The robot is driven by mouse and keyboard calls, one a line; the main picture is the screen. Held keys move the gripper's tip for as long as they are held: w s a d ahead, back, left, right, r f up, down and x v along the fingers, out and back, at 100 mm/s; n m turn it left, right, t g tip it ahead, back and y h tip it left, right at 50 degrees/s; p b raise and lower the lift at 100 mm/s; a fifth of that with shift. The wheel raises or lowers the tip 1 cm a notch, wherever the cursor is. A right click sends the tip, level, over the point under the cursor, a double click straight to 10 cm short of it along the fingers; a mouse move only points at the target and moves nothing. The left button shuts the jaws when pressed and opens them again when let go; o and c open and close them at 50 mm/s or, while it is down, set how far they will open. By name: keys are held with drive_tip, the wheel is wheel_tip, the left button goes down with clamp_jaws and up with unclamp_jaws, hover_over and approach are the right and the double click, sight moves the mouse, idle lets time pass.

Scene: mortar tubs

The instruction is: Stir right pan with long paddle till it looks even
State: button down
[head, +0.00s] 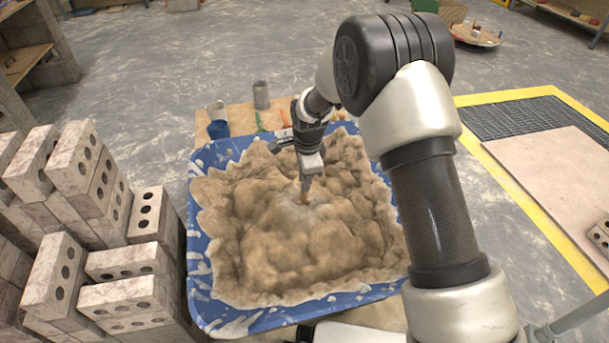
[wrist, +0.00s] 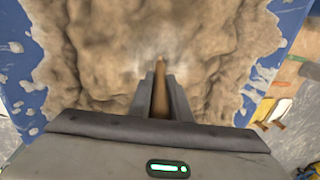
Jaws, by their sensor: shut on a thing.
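One blue pan (head: 197,285) is in view, its rim splashed with pale mortar; no second pan shows. It is filled with lumpy brown mix (head: 285,250), with a paler grey patch around the middle. My gripper (head: 309,176) is over the middle of the mix, pointing down. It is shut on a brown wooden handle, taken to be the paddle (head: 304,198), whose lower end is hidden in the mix. The wrist view shows the handle (wrist: 160,88) between both fingers, entering the mix (wrist: 105,50).
Stacked hollow bricks (head: 75,190) stand close to the left of the pan. Grey cups (head: 261,95) and a blue cup (head: 218,129) stand behind it on a board. A yellow-edged platform (head: 545,160) lies to the right. Open floor lies behind.

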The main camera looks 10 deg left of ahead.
sight(304, 194)
drive_tip(key=shift+f, duration=2.4)
